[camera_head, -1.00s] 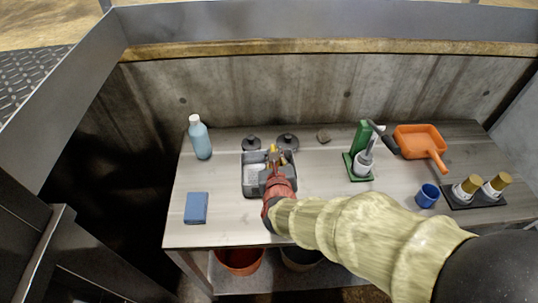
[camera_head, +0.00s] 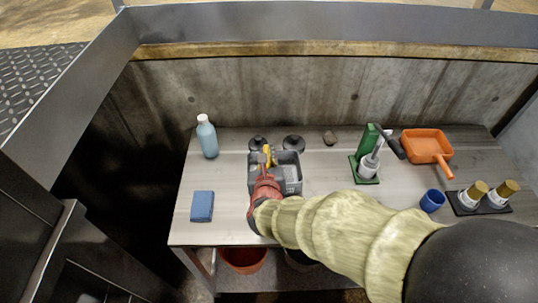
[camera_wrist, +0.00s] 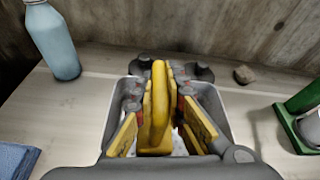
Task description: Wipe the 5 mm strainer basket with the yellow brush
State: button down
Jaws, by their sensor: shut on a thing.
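The yellow brush (camera_head: 268,153) shows as a curved yellow handle, upright in my gripper (camera_head: 266,170); it is large in the wrist view (camera_wrist: 159,100). My gripper's yellow-padded fingers (camera_wrist: 158,135) are shut on it, over the grey bin (camera_head: 292,184). The brush's lower end is hidden by the fingers and the bin. Two dark round knobbed pieces (camera_head: 257,144) (camera_head: 294,143) stand just behind the bin and may be the strainer baskets. I cannot tell which is 5 mm.
A pale blue bottle (camera_head: 207,138) and a blue block (camera_head: 202,206) are left of the bin. At right are a green holder (camera_head: 366,165), an orange scoop (camera_head: 427,147), a blue cup (camera_head: 431,201) and a black tray (camera_head: 466,208). A small stone (camera_head: 330,138) lies behind.

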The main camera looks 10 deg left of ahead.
jog(key=shift+r+p, duration=2.05)
jog(key=shift+r, duration=0.95)
jog(key=shift+r+p, duration=1)
jog(key=shift+r, duration=0.55)
